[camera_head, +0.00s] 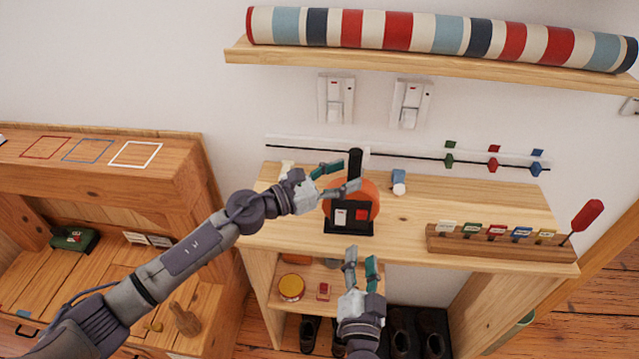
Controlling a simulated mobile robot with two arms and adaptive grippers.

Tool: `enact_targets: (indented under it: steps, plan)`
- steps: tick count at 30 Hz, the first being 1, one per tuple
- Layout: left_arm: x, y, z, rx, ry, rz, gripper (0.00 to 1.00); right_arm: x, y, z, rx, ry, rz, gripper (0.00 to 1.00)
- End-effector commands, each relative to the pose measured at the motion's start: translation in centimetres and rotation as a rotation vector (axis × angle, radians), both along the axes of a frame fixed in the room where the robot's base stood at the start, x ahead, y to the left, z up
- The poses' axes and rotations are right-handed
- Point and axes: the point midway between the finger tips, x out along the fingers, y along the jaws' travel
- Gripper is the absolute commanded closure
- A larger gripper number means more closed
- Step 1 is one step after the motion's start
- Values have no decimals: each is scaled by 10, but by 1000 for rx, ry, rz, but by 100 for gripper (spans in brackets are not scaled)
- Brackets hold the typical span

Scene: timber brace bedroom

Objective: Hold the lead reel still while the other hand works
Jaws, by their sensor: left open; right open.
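The lead reel (370,190) is an orange drum with a black upright handle and a black front panel carrying a white and a red square. It stands upright on the wooden shelf unit's top (450,205). My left gripper (343,178) is open at the reel's upper left, its fingers pointing right and one in front of the orange drum. I cannot tell whether it touches. My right gripper (361,260) is open and empty, below and in front of the reel, pointing up at the unit's front edge. Part of the drum is hidden by my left fingers.
Two wall switches (336,100) are above the reel. A small blue and white item (398,182) stands to its right. A wooden rack with coloured tags (490,240) and a red paddle (587,213) are further right. A striped roll (440,34) lies on the upper shelf (420,68).

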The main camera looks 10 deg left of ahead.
Motion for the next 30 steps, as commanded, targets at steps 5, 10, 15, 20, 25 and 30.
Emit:
enact_targets:
  steps: [5, 10, 15, 20, 25, 30]
  plan:
    - [13, -17, 0, -1, -1, 1, 42, 0, 0, 0, 0, 0, 0, 58]
    - [16, -22, 0, 0, 0, 1, 42, 0, 0, 0, 0, 0, 0, 58]
    - [16, -22, 0, 0, 0, 1, 42, 0, 0, 0, 0, 0, 0, 58]
    - [16, -22, 0, -1, 1, 1, 57, 0, 0, 0, 0, 0, 0, 58]
    - [16, -22, 0, -1, 1, 1, 86, 0, 0, 0, 0, 0, 0, 58]
    - [16, -22, 0, -1, 1, 1, 100, 0, 0, 0, 0, 0, 0, 58]
